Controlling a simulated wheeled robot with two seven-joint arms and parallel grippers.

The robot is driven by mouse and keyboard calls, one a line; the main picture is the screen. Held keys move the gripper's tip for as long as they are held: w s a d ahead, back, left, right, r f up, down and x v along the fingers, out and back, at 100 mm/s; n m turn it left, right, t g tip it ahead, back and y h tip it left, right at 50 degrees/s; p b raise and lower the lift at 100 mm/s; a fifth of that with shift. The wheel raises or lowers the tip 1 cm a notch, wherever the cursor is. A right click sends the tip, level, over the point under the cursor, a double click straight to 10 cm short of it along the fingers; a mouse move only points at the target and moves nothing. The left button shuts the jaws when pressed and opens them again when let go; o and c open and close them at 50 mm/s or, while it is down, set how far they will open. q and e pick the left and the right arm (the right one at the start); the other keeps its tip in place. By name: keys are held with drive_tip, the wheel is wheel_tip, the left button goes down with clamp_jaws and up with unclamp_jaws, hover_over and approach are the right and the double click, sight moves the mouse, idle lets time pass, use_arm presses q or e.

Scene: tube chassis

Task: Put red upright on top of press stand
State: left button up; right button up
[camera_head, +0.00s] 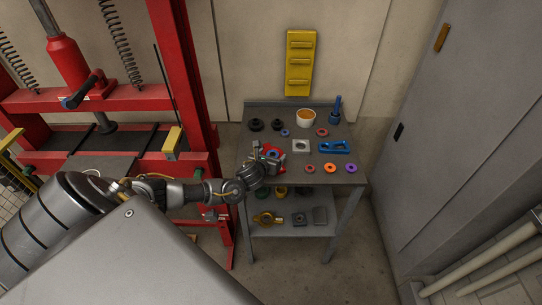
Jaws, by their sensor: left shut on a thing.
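My left gripper (270,157) reaches in from the left over the grey work table and is shut on a small red part (278,153). The red part is at the left of the table top, partly hidden by the gripper. Whether it touches the table I cannot tell. A large red press frame (193,60) stands at the left, with red uprights and cross beams, a dark bed and a red cylinder (64,58). A yellow block (171,142) is on its lower beam. My right gripper is not in view.
The grey table (348,179) holds an orange-filled white cup (306,117), a blue upright tool (335,110), a blue bracket (334,147), a grey square block (301,146) and several rings. Its lower shelf holds more parts. A grey cabinet (440,130) stands at right.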

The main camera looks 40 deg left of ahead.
use_arm(q)
drive_tip(key=o, duration=1.3)
drive_tip(key=shift+r, duration=0.1)
drive_tip(key=shift+s+d, duration=0.15)
drive_tip(key=shift+s, duration=0.2)
drive_tip(key=b+v, duration=0.1)
drive_tip(key=v, duration=1)
drive_tip(key=shift+s+r, duration=0.15)
